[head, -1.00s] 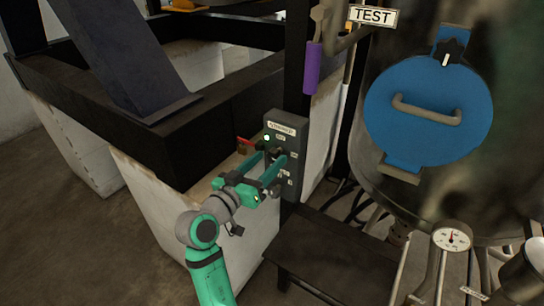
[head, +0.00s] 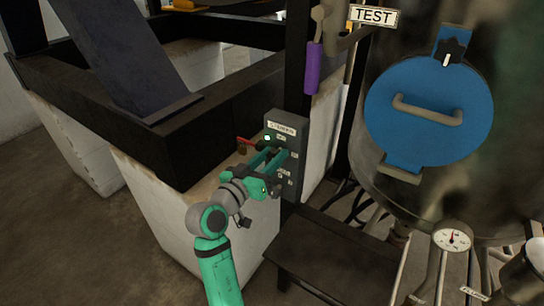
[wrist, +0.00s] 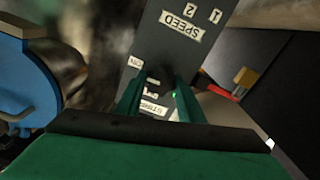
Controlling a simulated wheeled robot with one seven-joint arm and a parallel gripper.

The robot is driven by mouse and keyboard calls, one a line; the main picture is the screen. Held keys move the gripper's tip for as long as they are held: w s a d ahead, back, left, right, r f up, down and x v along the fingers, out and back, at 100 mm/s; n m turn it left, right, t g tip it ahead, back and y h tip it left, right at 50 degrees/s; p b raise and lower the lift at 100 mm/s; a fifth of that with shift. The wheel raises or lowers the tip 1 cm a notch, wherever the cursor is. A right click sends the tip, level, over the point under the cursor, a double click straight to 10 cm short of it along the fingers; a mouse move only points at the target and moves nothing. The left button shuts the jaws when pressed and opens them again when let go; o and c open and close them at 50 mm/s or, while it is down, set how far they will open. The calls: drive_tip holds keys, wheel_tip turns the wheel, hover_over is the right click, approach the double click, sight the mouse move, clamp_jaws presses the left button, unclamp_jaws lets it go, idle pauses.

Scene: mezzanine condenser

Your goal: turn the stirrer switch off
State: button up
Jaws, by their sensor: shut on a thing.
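The stirrer control box (head: 292,122) is a grey upright panel on the dark post, with a STIRRER label (head: 282,129) at its top. A small green lamp (head: 267,138) is lit beside the label. My green gripper (head: 280,153) reaches the box from the lower left. In the wrist view, my gripper (wrist: 158,85) has its two fingers on either side of the dark stirrer switch (wrist: 157,73) and is shut on it. The fingers hide much of the switch, so its exact setting is unclear. An ON mark (wrist: 136,62) shows beside it.
A SPEED label (wrist: 180,27) with marks 1 and 2 is on the same box. A red-handled valve (head: 245,141) sits close left of the box. The vessel with a blue round hatch (head: 425,135) and a gauge (head: 452,239) stand to the right. A dark step (head: 330,260) lies below.

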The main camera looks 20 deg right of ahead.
drive_tip(key=shift+n, duration=0.3)
drive_tip(key=n, duration=0.3)
drive_tip(key=shift+w+a+n, duration=0.1)
drive_tip(key=shift+n, duration=0.3)
drive_tip(key=n, duration=0.4)
drive_tip(key=shift+f+n, duration=0.1)
drive_tip(key=shift+n, duration=0.2)
drive_tip(key=n, duration=0.4)
drive_tip(key=shift+w+f, duration=0.1)
drive_tip(key=shift+a+f+n, duration=0.1)
drive_tip(key=shift+n, duration=2.4)
drive_tip(key=o, duration=1.1)
drive_tip(key=shift+c, duration=0.2)
